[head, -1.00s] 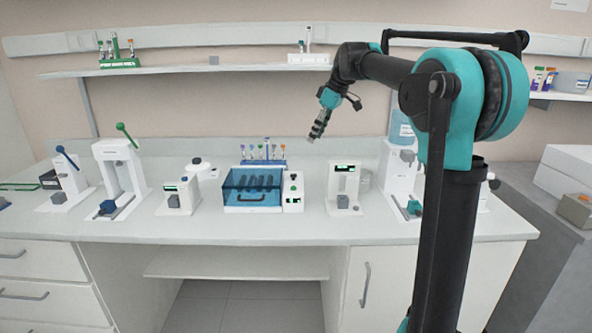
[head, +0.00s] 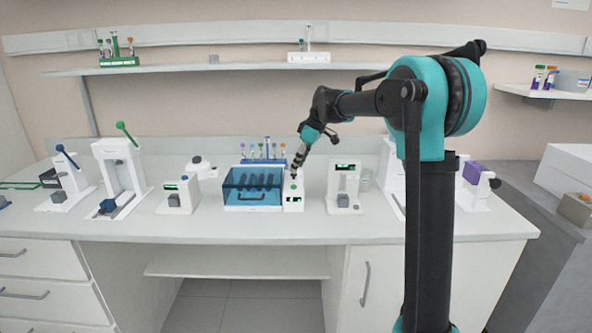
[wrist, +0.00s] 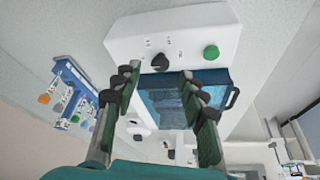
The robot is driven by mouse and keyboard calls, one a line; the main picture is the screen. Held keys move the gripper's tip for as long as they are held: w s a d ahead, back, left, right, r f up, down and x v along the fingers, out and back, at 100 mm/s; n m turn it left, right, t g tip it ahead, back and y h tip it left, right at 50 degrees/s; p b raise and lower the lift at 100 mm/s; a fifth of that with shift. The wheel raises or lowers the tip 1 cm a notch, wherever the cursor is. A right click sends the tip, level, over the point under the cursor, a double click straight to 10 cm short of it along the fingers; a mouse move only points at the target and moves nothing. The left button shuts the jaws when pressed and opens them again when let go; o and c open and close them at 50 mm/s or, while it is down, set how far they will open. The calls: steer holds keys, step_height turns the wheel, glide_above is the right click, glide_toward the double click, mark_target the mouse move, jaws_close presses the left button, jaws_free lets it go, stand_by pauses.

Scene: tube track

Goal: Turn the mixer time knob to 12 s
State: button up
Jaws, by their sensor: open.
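The mixer has a blue see-through lidded box (head: 252,188) with a white control panel (head: 294,203) on its right side. In the wrist view the white panel (wrist: 150,28) carries a dark round knob (wrist: 160,61) with small marks around it and a green button (wrist: 211,52). My gripper (head: 294,170) is just above the panel and covers the knob in the head view. In the wrist view my gripper (wrist: 158,72) is open and empty. The knob appears between its fingertips; I cannot tell whether they touch. The marks are too small to read.
A rack of coloured tubes (head: 262,149) stands behind the mixer. A white device with a display (head: 343,187) is to its right, and a smaller white device (head: 180,196) to its left. The bench front (head: 250,228) is clear.

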mark_target(294, 176)
steer(key=shift+x, duration=1.4)
jaws_close()
